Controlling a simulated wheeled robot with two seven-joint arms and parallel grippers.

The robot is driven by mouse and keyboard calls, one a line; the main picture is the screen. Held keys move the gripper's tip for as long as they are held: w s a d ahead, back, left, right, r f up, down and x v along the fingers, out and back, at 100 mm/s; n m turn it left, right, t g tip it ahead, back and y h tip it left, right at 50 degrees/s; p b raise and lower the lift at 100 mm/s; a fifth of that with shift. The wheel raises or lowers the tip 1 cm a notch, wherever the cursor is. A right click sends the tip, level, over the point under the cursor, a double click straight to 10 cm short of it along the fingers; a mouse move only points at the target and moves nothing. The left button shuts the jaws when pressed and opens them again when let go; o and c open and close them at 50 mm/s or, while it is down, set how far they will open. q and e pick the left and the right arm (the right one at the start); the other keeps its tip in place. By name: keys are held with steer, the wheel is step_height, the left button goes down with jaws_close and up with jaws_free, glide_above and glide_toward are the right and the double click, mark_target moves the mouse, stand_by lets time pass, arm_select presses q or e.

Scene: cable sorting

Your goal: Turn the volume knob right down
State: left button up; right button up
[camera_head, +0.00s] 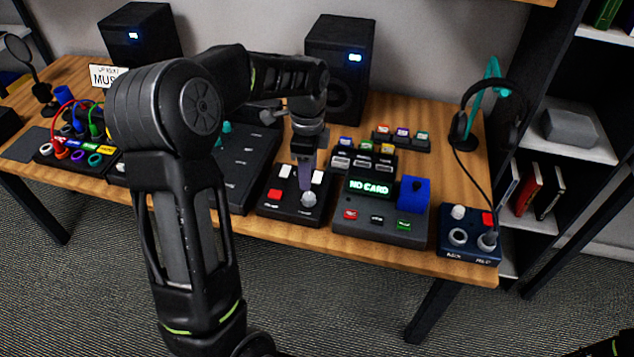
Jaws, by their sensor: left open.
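My left gripper (306,186) points down over a small black box (283,207) near the table's front edge. It is open, and its fingers are right at a pale grey knob (309,200) on the box's right side. I cannot tell whether the fingers touch the knob. The knob's upper part is partly hidden by the fingers. The box also has a red button (275,194) and white buttons (317,176). Its label is too small to read, so I cannot confirm which knob is for volume.
To the right stands a grey unit with a "NO CARD" screen (370,189) and a blue block (414,193). A blue box (470,232) with a pale knob and a headphone cable sits at the right corner. Speakers (338,60) stand behind. Coloured cables (76,120) lie left.

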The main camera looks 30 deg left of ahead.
mark_target(309, 196)
arm_select(q)
steer(key=shift+s, duration=0.2)
steer(key=shift+f, duration=3.9)
jaws_close()
